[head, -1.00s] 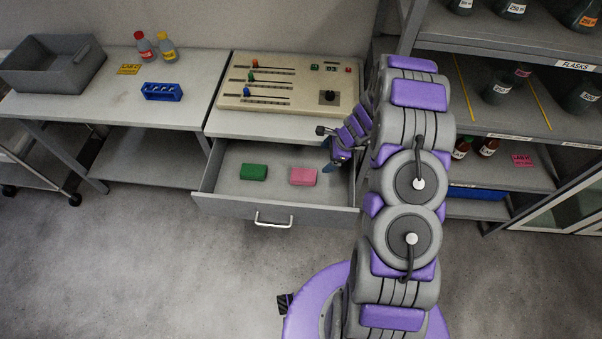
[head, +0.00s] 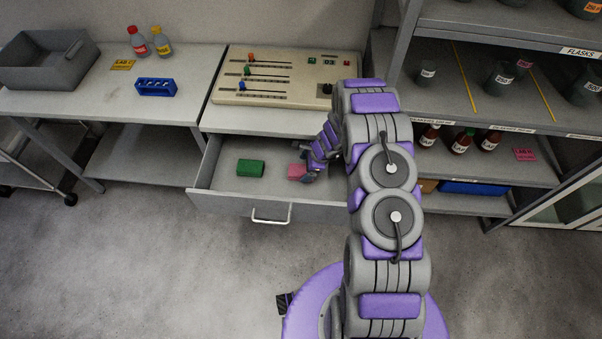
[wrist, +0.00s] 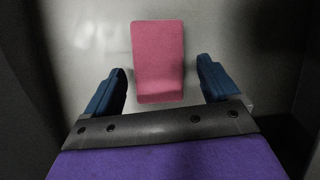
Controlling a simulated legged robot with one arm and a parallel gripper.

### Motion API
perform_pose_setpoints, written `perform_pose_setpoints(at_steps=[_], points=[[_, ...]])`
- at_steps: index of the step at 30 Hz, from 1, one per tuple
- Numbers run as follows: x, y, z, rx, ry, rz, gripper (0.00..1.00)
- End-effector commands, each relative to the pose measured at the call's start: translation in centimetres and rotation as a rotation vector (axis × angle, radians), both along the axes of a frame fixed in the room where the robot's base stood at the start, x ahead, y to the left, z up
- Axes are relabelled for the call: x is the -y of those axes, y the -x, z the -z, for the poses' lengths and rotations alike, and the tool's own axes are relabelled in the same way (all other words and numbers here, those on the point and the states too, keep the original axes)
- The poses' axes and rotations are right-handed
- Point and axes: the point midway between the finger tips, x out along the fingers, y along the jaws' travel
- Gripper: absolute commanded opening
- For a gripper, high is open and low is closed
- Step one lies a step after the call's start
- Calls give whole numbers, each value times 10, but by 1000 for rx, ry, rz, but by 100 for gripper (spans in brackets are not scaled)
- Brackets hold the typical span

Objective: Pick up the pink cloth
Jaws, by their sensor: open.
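The pink cloth (head: 297,171) is a small folded block lying on the floor of the open drawer. In the head view its right part is hidden by my gripper (head: 307,175), which is down in the drawer beside it. In the wrist view the pink cloth (wrist: 158,60) lies ahead, its near end reaching between the two blue fingers of my gripper (wrist: 160,82). The fingers are apart, one on each side, with a gap to the cloth on both sides. I cannot tell the height of the fingers above the drawer floor.
A green block (head: 250,168) lies in the drawer (head: 225,180), left of the cloth. The drawer walls enclose the gripper, with a handle (head: 271,215) in front. A control panel (head: 285,77) stands on the counter above. Shelves (head: 480,105) with bottles and flasks stand to the right.

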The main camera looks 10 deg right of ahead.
Motion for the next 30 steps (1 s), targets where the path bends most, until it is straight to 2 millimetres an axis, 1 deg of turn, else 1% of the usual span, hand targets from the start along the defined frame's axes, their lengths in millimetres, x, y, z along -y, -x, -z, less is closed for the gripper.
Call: perform_pose_setpoints(at_steps=[1, 5, 14, 27, 28, 30], points=[[-5, 0, 9, -1, 0, -3, 88], [-9, -2, 22, -4, 0, -2, 88], [-11, -4, 24, -3, -2, 0, 88], [-11, -4, 24, -3, -1, -1, 47], [-11, -4, 24, -2, -1, -1, 45], [-11, -4, 24, -2, -1, -1, 45]])
